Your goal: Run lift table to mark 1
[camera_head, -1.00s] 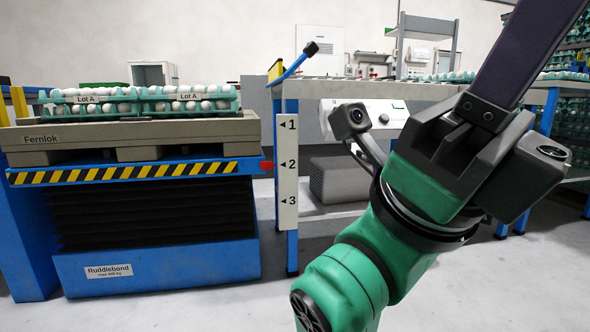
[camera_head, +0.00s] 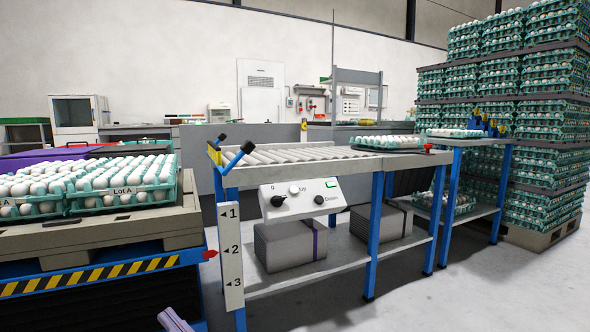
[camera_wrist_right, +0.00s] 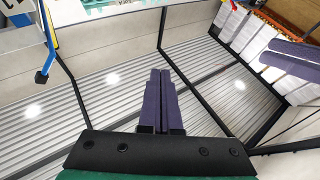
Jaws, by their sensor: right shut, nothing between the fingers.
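The blue lift table (camera_head: 100,275) with a black-and-yellow striped edge stands at the left in the head view. It bears a pallet (camera_head: 100,233) with teal egg trays marked Lot A (camera_head: 125,198). Its red pointer (camera_head: 210,254) is about level with mark 2 on the white mark strip (camera_head: 231,255). Marks 1 and 3 are above and below. A white control panel (camera_head: 301,200) with a black knob, Up and Down is to the right. My right gripper (camera_head: 172,318) shows at the bottom edge, shut and empty; its purple fingers (camera_wrist_right: 160,100) are together in the wrist view.
A roller conveyor (camera_head: 290,155) runs behind the panel, with egg trays (camera_head: 387,142) at its far end. Grey boxes (camera_head: 290,245) sit on its lower shelf. Stacked egg trays (camera_head: 545,130) stand at the right. The floor (camera_head: 450,300) at the front right is clear.

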